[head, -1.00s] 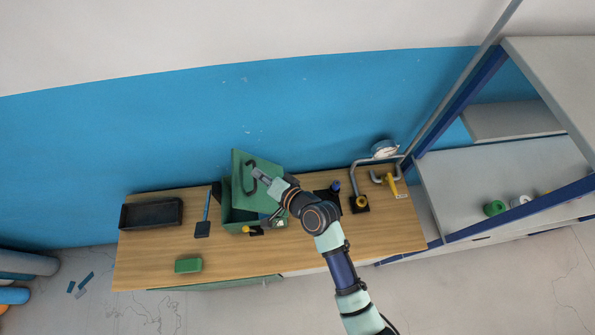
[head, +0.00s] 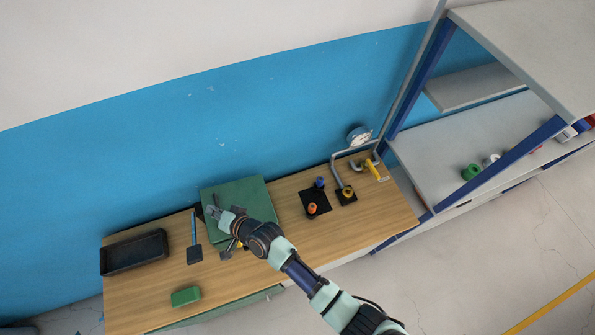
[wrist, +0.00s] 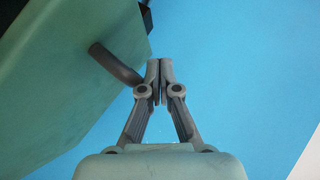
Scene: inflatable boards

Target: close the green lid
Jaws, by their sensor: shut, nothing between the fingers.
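The green lid (head: 245,200) shows as a broad panel over the green box at the back of the bench in the head view. The box interior is not visible there; I cannot tell whether the lid is fully down. In the wrist view the lid (wrist: 60,70) fills the left side, with its dark bar handle (wrist: 115,63) sticking out toward my fingers. My gripper (head: 212,211) is at the lid's left part. In the wrist view my gripper (wrist: 160,68) is shut and empty, its fingertips just right of the handle's end; contact is unclear.
A black tray (head: 135,252) and a blue-handled tool (head: 194,240) are on the left. A green block (head: 186,297) lies at the front. A black plate with knobs (head: 315,204) and a pipe with a gauge (head: 358,135) stand right. Shelving (head: 465,145) borders the right side.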

